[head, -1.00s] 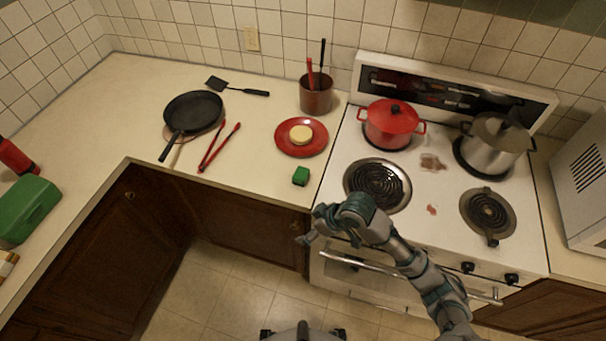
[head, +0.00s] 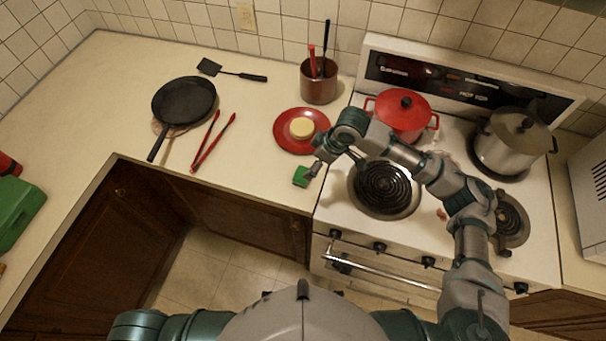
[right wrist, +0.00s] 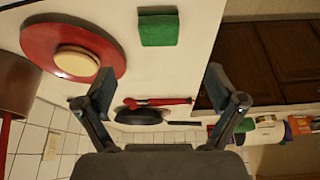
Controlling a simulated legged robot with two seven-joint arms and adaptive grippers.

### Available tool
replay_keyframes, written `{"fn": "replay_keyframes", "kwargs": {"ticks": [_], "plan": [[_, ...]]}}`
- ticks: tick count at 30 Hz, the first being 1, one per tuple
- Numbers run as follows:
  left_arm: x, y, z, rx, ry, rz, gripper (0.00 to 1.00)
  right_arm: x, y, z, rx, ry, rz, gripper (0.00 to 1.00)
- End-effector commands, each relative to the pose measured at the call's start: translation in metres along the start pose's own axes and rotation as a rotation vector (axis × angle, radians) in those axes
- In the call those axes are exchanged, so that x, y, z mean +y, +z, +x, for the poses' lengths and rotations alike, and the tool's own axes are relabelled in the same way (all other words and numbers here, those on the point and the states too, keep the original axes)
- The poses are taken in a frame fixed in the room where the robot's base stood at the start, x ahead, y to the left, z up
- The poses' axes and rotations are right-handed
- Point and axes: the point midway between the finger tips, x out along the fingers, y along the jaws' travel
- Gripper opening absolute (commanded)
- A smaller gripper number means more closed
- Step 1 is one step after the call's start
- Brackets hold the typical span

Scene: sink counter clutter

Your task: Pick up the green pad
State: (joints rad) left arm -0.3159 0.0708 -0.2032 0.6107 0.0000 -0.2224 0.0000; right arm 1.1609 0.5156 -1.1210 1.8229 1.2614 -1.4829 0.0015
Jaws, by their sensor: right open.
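The green pad (head: 301,176) lies on the counter near its front edge, just left of the stove. In the right wrist view the green pad (right wrist: 158,29) lies flat, ahead of the open fingers and roughly centred between them. My right gripper (head: 315,170) is just right of the pad in the head view, and its fingers are hard to make out there. In the right wrist view my right gripper (right wrist: 160,88) is open, with nothing between its fingers. My left gripper is not in view.
A red plate (head: 284,137) with a pale round item (head: 302,128) sits just behind the pad. Red tongs (head: 213,142) and a black pan (head: 184,101) lie to the left. The stove (head: 333,200) with a red pot (head: 402,118) is to the right.

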Motion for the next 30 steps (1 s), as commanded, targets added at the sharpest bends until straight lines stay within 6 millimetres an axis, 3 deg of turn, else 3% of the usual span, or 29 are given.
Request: {"fn": "replay_keyframes", "kwargs": {"ticks": [1,5,13,21,30], "plan": [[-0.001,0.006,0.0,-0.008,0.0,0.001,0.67,0.0,0.001,0.014,-0.002,-0.003,0.001,0.94],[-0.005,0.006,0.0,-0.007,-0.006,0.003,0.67,0.002,0.002,0.038,0.0,-0.003,0.002,0.94],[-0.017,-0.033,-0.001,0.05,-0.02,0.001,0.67,0.001,0.005,0.061,0.004,-0.001,0.001,0.94],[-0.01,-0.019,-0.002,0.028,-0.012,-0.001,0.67,-0.002,0.005,0.102,0.001,-0.002,0.001,0.94],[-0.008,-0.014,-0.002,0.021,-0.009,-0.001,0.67,-0.002,0.005,0.108,0.002,0.0,-0.001,0.94]]}}
